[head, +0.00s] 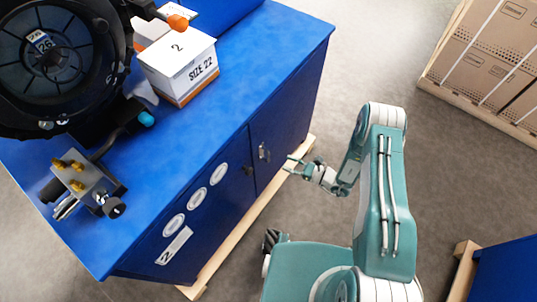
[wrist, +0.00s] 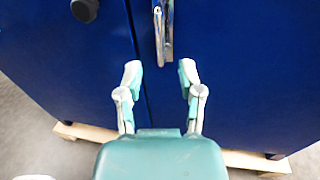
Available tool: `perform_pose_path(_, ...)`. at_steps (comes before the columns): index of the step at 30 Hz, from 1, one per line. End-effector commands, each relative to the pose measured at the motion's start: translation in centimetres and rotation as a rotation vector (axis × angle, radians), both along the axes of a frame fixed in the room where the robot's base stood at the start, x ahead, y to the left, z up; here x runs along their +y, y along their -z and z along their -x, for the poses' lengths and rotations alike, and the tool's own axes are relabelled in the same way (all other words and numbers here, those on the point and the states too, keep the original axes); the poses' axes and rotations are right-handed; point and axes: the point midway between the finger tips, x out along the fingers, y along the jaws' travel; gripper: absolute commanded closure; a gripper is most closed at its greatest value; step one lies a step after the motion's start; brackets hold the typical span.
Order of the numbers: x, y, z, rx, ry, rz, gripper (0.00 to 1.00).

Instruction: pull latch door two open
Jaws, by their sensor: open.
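A blue cabinet (head: 225,190) marked 2 has a dark seam between two front panels. On the right panel, latch door two, a metal latch handle (head: 263,152) stands upright; it also shows in the wrist view (wrist: 162,40), just right of the seam. The door looks shut, flush with the panel beside it. My gripper (head: 292,165) is in front of this door, to the right of the handle in the head view. In the wrist view my gripper (wrist: 160,78) is open and empty, its fingers spread either side of the handle's lower end, apart from it.
A black knob (wrist: 84,10) sits left of the seam. The cabinet stands on a wooden pallet (head: 250,215). A white box (head: 178,62) and a black crimper machine (head: 55,70) stand on top. Stacked cartons (head: 490,60) are at the right. The grey floor between is clear.

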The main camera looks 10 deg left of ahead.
Motion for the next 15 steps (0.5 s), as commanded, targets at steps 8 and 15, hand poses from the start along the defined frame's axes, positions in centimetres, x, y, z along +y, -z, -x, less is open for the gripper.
perform_pose_path(8, 5.3, 0.0, -0.9, -0.001, -0.007, 0.0, 0.52)
perform_pose_path(15, 7.9, 0.0, -1.5, 0.0, -0.004, 0.0, 0.52)
